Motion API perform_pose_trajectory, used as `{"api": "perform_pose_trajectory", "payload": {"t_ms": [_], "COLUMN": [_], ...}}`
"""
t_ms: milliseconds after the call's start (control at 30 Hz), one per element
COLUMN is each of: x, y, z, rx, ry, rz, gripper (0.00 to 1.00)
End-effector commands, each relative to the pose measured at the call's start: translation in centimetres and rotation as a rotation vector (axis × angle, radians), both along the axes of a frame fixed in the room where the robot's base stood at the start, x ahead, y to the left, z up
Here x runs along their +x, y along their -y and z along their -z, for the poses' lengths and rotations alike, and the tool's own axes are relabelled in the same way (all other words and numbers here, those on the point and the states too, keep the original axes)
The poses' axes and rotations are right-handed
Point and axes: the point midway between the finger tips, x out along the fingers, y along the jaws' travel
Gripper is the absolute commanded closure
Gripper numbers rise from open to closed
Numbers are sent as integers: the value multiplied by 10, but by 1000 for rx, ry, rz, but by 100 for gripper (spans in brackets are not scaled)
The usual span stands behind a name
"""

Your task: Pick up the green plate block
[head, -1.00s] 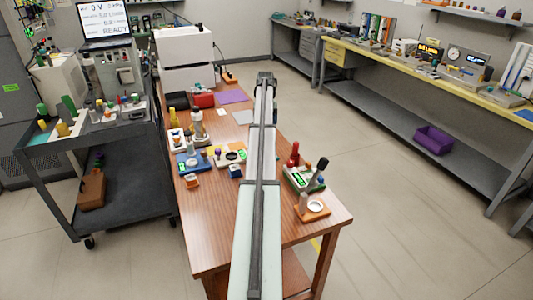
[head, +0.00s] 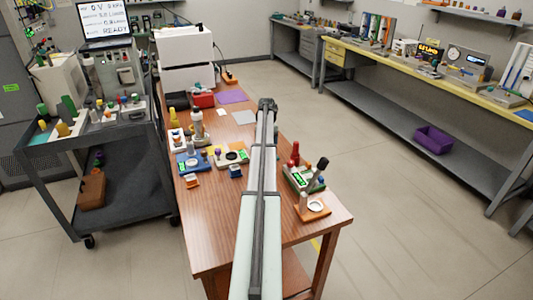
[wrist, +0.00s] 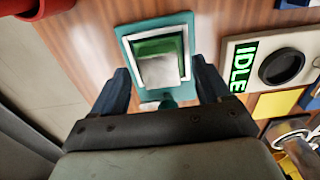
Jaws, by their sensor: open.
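The green plate block (wrist: 160,46) shows in the wrist view, with a green body and a pale grey plate face. It sits in a teal, white-rimmed frame (wrist: 187,20) on the wooden table. My gripper (wrist: 160,68) is open, with one blue finger to the left and one to the right of the frame's near part. I see no grip on the block, and the height of the fingers above it is hard to tell. In the head view my arm's end (head: 267,104) is over the table; I cannot make out the block there.
A pale device reading IDLE (wrist: 265,60) lies close to the right of the frame, with yellow and blue parts below it. A red item (wrist: 35,7) is at the upper left. In the head view, a green device (head: 300,178) stands right of my arm.

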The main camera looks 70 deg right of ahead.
Motion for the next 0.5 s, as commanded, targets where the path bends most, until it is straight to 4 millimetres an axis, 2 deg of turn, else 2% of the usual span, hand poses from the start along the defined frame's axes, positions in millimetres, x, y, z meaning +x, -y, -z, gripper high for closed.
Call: {"api": "perform_pose_trajectory", "payload": {"t_ms": [267, 500], "x": [0, 0], "y": [0, 0], "z": [4, 4], "rx": [-1, -1], "ry": [1, 1], "rz": [0, 0], "gripper": [23, 46]}}
